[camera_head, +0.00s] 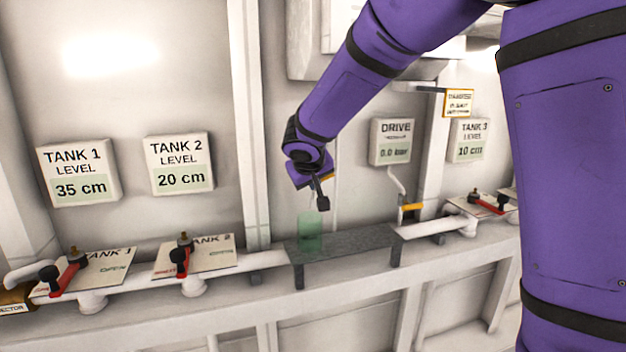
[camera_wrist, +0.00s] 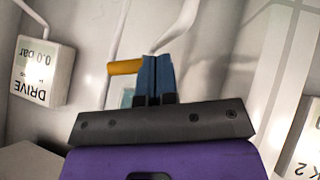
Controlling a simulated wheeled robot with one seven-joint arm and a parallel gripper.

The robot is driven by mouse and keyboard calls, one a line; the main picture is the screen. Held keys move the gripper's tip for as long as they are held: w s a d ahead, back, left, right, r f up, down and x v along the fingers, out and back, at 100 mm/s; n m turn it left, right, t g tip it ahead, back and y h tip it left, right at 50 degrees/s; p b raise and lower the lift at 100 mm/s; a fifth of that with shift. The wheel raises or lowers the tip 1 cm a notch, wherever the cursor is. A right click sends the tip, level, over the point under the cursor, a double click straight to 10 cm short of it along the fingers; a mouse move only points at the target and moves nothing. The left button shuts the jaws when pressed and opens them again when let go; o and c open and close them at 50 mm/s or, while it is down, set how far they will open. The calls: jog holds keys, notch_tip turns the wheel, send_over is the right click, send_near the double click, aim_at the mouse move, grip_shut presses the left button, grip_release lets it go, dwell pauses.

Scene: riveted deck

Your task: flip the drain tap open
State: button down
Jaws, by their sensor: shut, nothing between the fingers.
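No tap reads as a drain tap by label. A yellow-orange lever (camera_head: 411,207) sits at the foot of a thin white pipe below the DRIVE gauge. A yellow bar, probably the same lever, also shows in the wrist view (camera_wrist: 125,67), just left of my fingers. Its exact position is too small to tell. My gripper (camera_head: 323,203) is shut and empty, hanging above the grey bench, left of the lever and apart from it in the head view. In the wrist view its blue fingers (camera_wrist: 157,80) are together and hide part of what lies behind.
Red-handled valves stand at TANK 1 (camera_head: 69,272), TANK 2 (camera_head: 182,257) and at right (camera_head: 487,204). A translucent green cylinder (camera_head: 310,233) stands on the grey bench (camera_head: 350,243). The DRIVE gauge (camera_head: 391,142) reads 0.0 bar. An orange-framed sign (camera_head: 458,103) hangs at right.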

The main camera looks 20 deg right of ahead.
jog(key=shift+f+n+h, duration=0.2)
jog(key=shift+n+h, duration=0.15)
jog(key=shift+h, duration=0.45)
jog(key=shift+f+n+h, duration=0.2)
jog(key=shift+n+h, duration=0.15)
jog(key=shift+h, duration=0.45)
jog(key=shift+f+h, duration=0.15)
jog(key=shift+h, duration=0.15)
jog(key=shift+n+t, duration=0.3)
jog(key=shift+f+n+h, duration=0.2)
jog(key=shift+n+h, duration=0.2)
jog(key=shift+h, duration=0.6)
jog(key=shift+t+h, duration=0.3)
jog(key=shift+r, duration=0.2)
jog(key=shift+r, duration=0.6)
jog(key=shift+a, duration=0.1)
